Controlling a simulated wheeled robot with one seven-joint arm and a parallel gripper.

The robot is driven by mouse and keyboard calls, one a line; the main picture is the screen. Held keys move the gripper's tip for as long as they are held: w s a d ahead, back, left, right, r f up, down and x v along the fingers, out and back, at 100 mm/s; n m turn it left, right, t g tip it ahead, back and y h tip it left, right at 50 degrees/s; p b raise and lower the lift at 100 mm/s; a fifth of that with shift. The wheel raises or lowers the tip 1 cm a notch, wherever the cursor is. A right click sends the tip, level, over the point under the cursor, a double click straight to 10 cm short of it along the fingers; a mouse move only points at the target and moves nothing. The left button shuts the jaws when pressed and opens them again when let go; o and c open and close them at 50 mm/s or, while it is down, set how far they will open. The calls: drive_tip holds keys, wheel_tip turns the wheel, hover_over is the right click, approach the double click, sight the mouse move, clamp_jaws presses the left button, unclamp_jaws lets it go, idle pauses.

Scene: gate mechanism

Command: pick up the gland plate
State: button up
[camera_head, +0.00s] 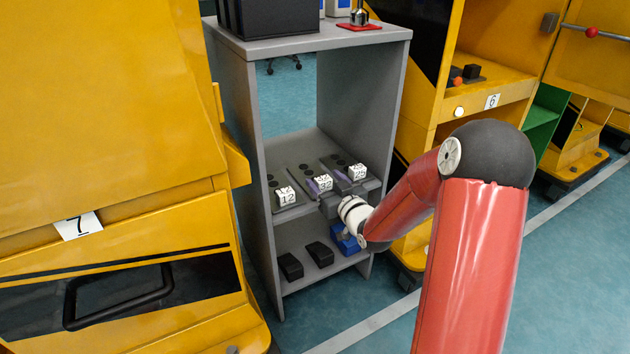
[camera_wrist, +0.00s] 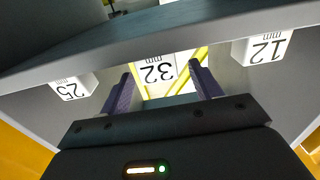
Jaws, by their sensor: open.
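Three white blocks marked 12 (camera_head: 286,195), 32 (camera_head: 322,183) and 25 (camera_head: 357,172) stand at the front of the middle shelf, each before a dark grey plate-like strip with round dark spots. I cannot tell which part is the gland plate. My gripper (camera_head: 327,180) is open at the shelf's front edge by the 32 block. In the wrist view the purple fingers of my gripper (camera_wrist: 162,72) stand apart, either side of the upside-down 32 block (camera_wrist: 157,72). Yellow stripes show around that block. No contact is clear, and my wrist hides part of the shelf.
The grey shelf unit (camera_head: 237,130) has side walls close to my arm. Its lower shelf holds black blocks (camera_head: 320,254) and a blue item (camera_head: 345,243). A yellow cabinet (camera_head: 110,120) stands left, another (camera_head: 490,100) right. The shelf board (camera_wrist: 60,62) crosses the wrist view.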

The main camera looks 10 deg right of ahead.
drive_tip(key=shift+x, duration=0.8)
drive_tip(key=c, duration=1.3)
drive_tip(key=shift+c, duration=0.3)
drive_tip(key=shift+r, duration=0.2)
